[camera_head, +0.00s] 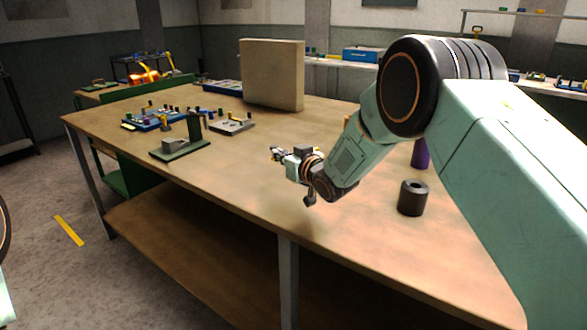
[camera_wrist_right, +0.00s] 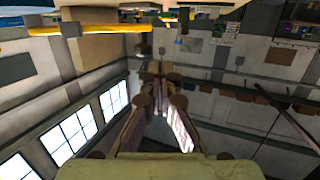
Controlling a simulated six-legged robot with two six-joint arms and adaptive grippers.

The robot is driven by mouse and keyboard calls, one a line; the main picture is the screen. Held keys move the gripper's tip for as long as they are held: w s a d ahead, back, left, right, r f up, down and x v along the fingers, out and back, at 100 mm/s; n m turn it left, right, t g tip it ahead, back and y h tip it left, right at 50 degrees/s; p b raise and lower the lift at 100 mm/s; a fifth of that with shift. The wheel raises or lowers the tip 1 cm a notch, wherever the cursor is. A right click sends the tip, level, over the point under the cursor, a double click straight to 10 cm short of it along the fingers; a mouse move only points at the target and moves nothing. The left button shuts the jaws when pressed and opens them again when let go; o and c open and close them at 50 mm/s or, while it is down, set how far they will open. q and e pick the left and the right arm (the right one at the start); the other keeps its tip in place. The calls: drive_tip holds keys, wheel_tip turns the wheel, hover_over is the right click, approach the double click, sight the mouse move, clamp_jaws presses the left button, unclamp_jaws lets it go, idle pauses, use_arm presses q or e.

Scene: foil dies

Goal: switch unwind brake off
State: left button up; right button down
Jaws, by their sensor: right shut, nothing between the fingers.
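My right gripper (camera_head: 277,153) is over the middle of the wooden table, its fingers pointing left. It is shut and holds nothing. I cannot make out which thing is the unwind brake switch. A grey plate with small knobs (camera_head: 232,126) lies to the left of and beyond the gripper, apart from it. A dark green stand with an upright post (camera_head: 190,147) stands farther left, also apart from it. My left gripper is not in view.
The wooden table (camera_head: 240,185) is clear in front of the gripper. A tan block (camera_head: 272,75) stands at the back. A blue tray of small parts (camera_head: 150,124) lies at the left. A dark hollow cylinder (camera_head: 412,198) and a purple cylinder (camera_head: 420,156) stand at the right.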

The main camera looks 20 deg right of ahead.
drive_tip(key=s+r+p, duration=0.1)
drive_tip(key=s, duration=0.8)
drive_tip(key=shift+s+a+r, duration=0.2)
drive_tip(key=shift+s+r, duration=0.05)
drive_tip(key=shift+s, duration=0.15)
